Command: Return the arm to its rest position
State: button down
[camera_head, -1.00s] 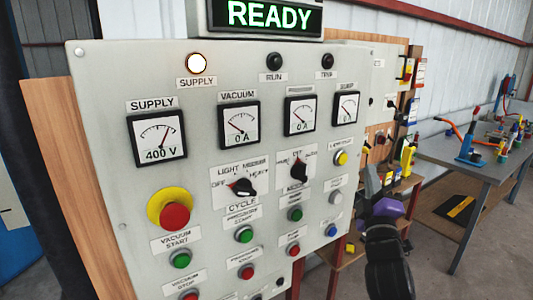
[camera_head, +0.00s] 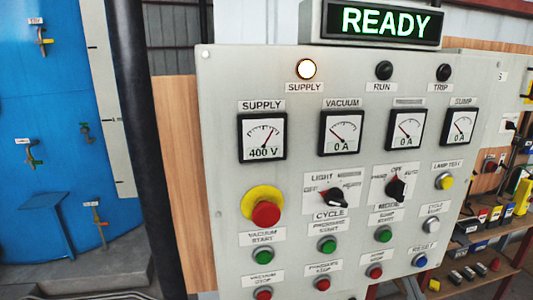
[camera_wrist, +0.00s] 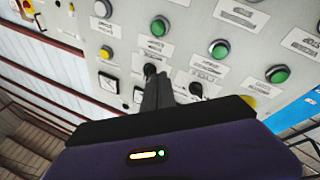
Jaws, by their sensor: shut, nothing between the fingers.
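My gripper (camera_wrist: 157,88) shows in the wrist view, its dark fingers together and nothing held between them. Its tips point towards the control panel and overlap a dark knob in the picture; I cannot tell how far apart they are. The control panel (camera_head: 300,180) fills the middle and right of the head view. Its sign (camera_head: 385,22) reads READY and the supply lamp (camera_head: 306,69) is lit. I cannot make out my gripper in the head view.
A blue vessel (camera_head: 60,110) stands at the left behind a dark post (camera_head: 150,150). A shelf with several small items (camera_head: 480,235) is right of the panel. A red emergency knob (camera_head: 265,214) sticks out at the panel's left.

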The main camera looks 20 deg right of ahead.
jog(key=s+a+f+g+y, duration=0.2)
jog(key=s+a+f+y, duration=0.3)
jog(key=s+a, duration=0.4)
jog(key=s+a+f+g+y, duration=0.2)
jog(key=s+a+f+y, duration=0.2)
jog(key=s+a+f, duration=0.4)
jog(key=s+a, duration=0.2)
jog(key=a, duration=0.1)
jog(key=shift+s+y, duration=0.2)
jog(key=shift+y, duration=0.2)
jog(key=shift+r, duration=0.1)
dwell(0.5)
